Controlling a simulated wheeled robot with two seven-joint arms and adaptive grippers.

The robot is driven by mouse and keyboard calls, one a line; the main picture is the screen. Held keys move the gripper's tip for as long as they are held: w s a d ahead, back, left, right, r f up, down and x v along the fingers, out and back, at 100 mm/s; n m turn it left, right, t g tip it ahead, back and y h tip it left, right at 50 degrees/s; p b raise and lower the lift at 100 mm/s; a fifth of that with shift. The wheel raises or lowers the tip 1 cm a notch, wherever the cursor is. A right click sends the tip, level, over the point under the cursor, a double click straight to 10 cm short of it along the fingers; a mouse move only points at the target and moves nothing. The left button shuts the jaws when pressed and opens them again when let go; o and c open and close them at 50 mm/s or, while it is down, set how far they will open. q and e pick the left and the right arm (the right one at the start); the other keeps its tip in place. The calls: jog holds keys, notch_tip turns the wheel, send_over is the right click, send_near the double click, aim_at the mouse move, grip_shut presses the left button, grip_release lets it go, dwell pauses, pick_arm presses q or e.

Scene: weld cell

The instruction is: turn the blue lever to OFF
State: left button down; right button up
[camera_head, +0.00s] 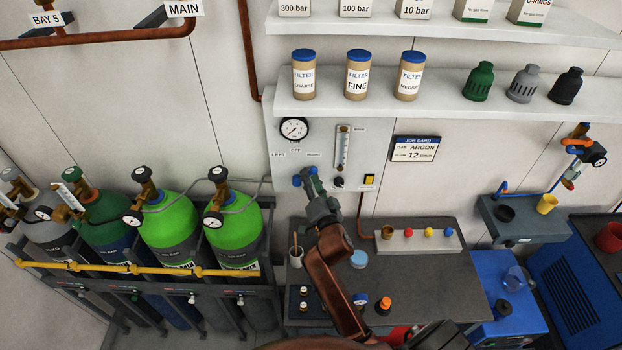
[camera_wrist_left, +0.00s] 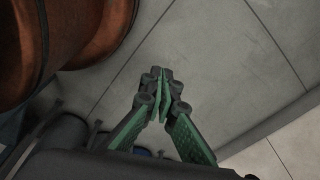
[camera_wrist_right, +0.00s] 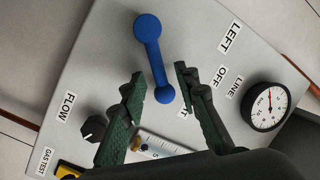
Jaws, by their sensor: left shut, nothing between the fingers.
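The blue lever (camera_wrist_right: 155,62) is on the grey gauge panel in the right wrist view. Its larger round end is at the top, and its smaller knob points toward the partly hidden RIGHT label, away from OFF (camera_wrist_right: 219,75). The lever also shows in the head view (camera_head: 297,181), partly covered by my gripper. My right gripper (camera_wrist_right: 159,75) is open, with one finger on each side of the lever's smaller end. Gaps show on both sides; I see no grip. It also shows in the head view (camera_head: 313,188). My left gripper (camera_wrist_left: 163,82) is shut and empty above the floor.
A pressure gauge (camera_wrist_right: 266,105), a black FLOW knob (camera_wrist_right: 94,128) and a flow tube (camera_wrist_right: 160,143) surround the lever. Below the panel is a dark workbench (camera_head: 440,275) with small items. Green gas cylinders (camera_head: 172,228) stand at left; a shelf (camera_head: 440,100) is above.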

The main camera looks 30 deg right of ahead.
jog(key=shift+w, duration=0.1)
grip_shut()
pick_arm(q)
jog(key=shift+s+f, duration=0.1)
jog(key=shift+s, duration=0.75)
jog(key=shift+w, duration=0.3)
